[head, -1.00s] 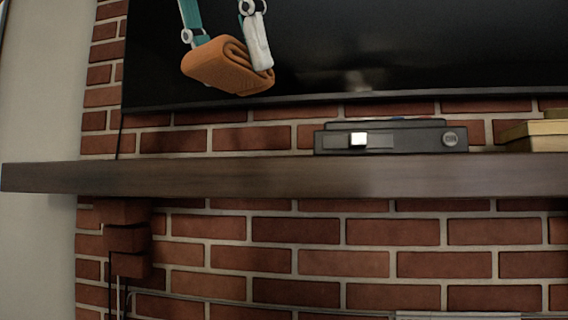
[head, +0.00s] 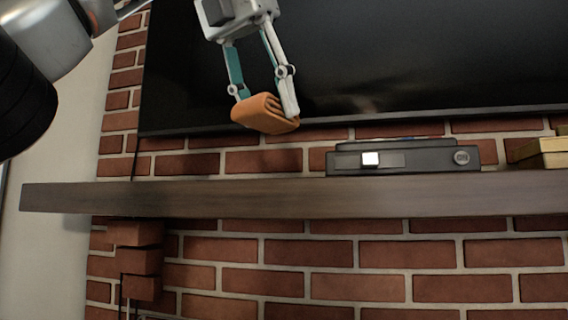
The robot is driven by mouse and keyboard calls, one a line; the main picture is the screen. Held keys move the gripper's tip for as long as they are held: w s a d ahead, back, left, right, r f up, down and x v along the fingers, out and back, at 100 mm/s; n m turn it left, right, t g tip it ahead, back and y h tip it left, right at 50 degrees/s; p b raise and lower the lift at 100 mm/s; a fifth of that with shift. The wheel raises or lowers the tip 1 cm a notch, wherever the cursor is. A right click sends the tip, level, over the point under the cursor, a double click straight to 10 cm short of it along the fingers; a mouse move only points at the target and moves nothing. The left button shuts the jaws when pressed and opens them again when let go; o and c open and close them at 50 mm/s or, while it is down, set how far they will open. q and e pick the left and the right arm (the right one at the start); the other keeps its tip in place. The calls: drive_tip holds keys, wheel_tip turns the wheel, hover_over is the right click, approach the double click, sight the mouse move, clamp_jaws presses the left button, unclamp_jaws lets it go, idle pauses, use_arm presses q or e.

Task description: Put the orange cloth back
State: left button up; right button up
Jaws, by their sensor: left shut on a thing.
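The orange cloth (head: 262,115) is a folded, rolled bundle in the head view, left of centre. My left gripper (head: 264,106) comes down from above and is shut on the cloth, with a finger on each side of it. The cloth hangs in front of the lower edge of the dark screen and above the wooden mantel shelf (head: 270,200), with a gap between cloth and shelf in the picture. My right gripper is not in view.
A black box device (head: 420,159) stands on the shelf right of the cloth. Yellowish books (head: 540,150) lie at the far right. The large dark screen (head: 430,60) is behind. The shelf's left stretch looks clear. Brick blocks (head: 138,260) jut out below it.

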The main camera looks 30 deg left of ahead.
use_arm(q)
drive_tip(key=w+a+p, duration=0.1)
drive_tip(key=w, duration=0.2)
drive_tip(key=w+a+p, duration=0.1)
drive_tip(key=w, duration=0.3)
drive_tip(key=w+a+p, duration=0.1)
drive_tip(key=w, duration=0.3)
drive_tip(key=shift+w+f, duration=0.25)
drive_tip(key=shift+f, duration=0.7)
drive_tip(key=shift+s+f, duration=0.2)
drive_tip(key=shift+f, duration=0.1)
drive_tip(key=shift+d+f, duration=0.15)
drive_tip(key=shift+f, duration=1.35)
drive_tip(key=shift+w+f, duration=0.25)
drive_tip(key=shift+f, duration=0.4)
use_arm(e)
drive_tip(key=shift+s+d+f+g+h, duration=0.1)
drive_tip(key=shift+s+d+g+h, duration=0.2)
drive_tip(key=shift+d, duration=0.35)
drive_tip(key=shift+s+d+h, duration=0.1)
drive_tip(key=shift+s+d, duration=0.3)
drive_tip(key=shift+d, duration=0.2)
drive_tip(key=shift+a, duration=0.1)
